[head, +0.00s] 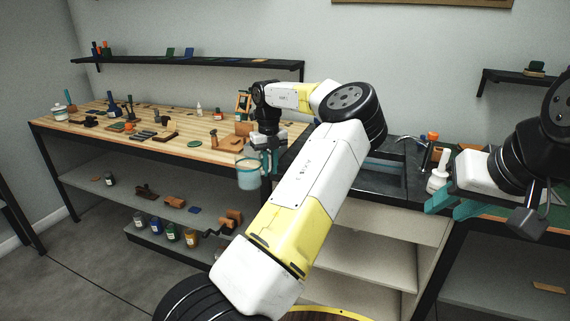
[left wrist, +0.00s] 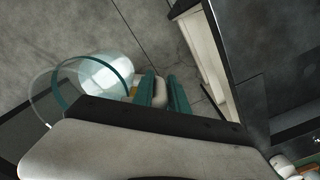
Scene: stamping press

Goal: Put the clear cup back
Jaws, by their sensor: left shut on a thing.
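The clear cup (head: 248,178) is a see-through vessel with a teal band near its rim. It hangs upright in the air at the front edge of the wooden workbench, near its right end. My left gripper (head: 264,160) is shut on the cup's side. In the left wrist view the cup (left wrist: 88,85) shows beside the teal fingers of my left gripper (left wrist: 162,95), with floor behind it. My right gripper (head: 455,203) is at the right, its two teal fingers apart and nothing between them.
The workbench (head: 178,148) holds several tools and blocks; its lower shelf (head: 130,192) carries jars and brown parts. A dark counter with a sink (head: 385,170) stands to the right, with a white bottle (head: 438,178). A wall shelf (head: 210,64) runs above the bench.

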